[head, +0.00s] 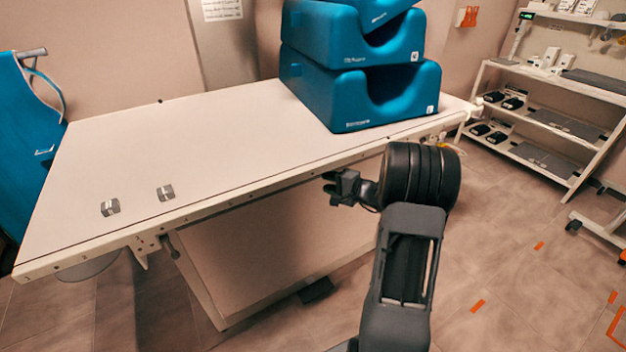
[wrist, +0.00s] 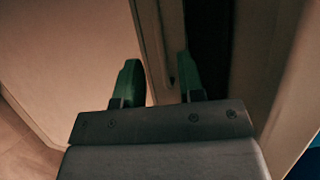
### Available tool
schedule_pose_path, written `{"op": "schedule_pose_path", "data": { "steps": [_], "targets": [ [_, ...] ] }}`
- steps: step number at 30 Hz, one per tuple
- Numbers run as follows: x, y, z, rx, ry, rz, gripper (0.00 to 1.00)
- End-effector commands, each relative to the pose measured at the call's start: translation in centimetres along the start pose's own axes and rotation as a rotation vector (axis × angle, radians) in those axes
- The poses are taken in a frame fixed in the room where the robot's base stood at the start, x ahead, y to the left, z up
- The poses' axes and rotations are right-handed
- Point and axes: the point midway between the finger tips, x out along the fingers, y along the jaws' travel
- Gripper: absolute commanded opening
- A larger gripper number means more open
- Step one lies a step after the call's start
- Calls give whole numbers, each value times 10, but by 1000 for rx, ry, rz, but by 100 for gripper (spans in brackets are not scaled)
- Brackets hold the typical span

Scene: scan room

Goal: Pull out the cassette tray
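My gripper (head: 342,187) is at the near long side of the white table, low beside its edge and below the blue cushions. In the wrist view my gripper (wrist: 157,76) has two green fingers standing apart, with nothing clearly held between them. Beyond the fingers are a pale flat panel, a narrow upright edge strip (wrist: 155,45) and a dark gap at right. I cannot make out the cassette tray for certain in either view. Whether the fingers touch the strip cannot be told.
The table (head: 210,130) bears two small metal blocks (head: 166,193) at left and stacked blue cushions (head: 365,95) at the back right. A shelf rack (head: 545,115) stands at right. Floor at lower right is mostly clear.

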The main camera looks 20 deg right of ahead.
Motion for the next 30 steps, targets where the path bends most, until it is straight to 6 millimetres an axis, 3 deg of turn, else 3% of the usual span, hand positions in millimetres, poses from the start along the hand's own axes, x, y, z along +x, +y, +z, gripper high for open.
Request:
{"op": "schedule_pose_path", "data": {
  "steps": [6, 12, 26, 30],
  "targets": [
    [37, 1, 1, 1, -2, 2, 36],
    [56, 1, 1, 1, -1, 2, 36],
    [64, 0, 0, 1, 0, 1, 36],
    [63, 0, 0, 1, 0, 1, 23]
  ]
}}
